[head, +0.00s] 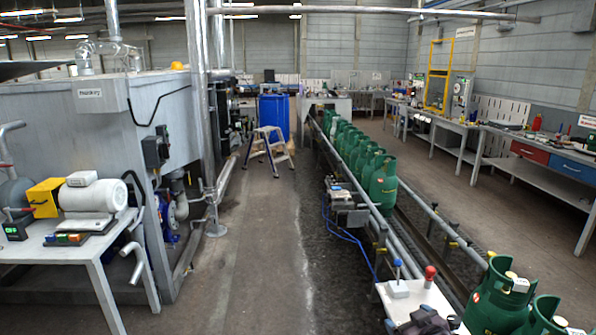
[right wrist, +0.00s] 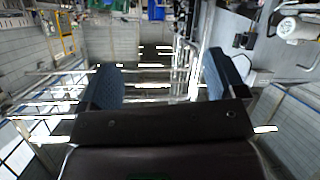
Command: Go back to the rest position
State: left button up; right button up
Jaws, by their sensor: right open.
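My right gripper (head: 422,322) shows at the bottom edge of the head view, dark and partly cut off, close to the front of a pale control box. In the right wrist view the gripper (right wrist: 163,82) has its two blue-padded fingers wide apart with nothing between them. That view is turned over and shows the hall beyond the fingers. My left gripper is not in view. Green gas cylinders stand upright in a row on the conveyor (head: 382,187). Two more green cylinders (head: 492,300) stand at the bottom right, beside my right gripper and apart from the row.
The pale control box (head: 415,296) carries a blue and a red knob. A table with a white motor (head: 94,197) stands at the left. A step stool (head: 270,150) stands in the aisle. Workbenches (head: 530,160) line the right.

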jog(key=s+f+m, duration=0.1)
jog(key=s+f, duration=0.3)
jog(key=s, duration=0.6)
jog(key=s+d+f+m+g+h+b, duration=0.1)
jog(key=s+f, duration=0.4)
jog(key=s, duration=0.5)
jog(key=s+f+m+h, duration=0.1)
jog(key=s+f, duration=0.3)
jog(key=s, duration=0.5)
jog(key=shift+s+d+f+b, duration=0.2)
jog(key=shift+s+b, duration=0.15)
jog(key=shift+s, duration=0.05)
jog(key=shift+c, duration=0.4)
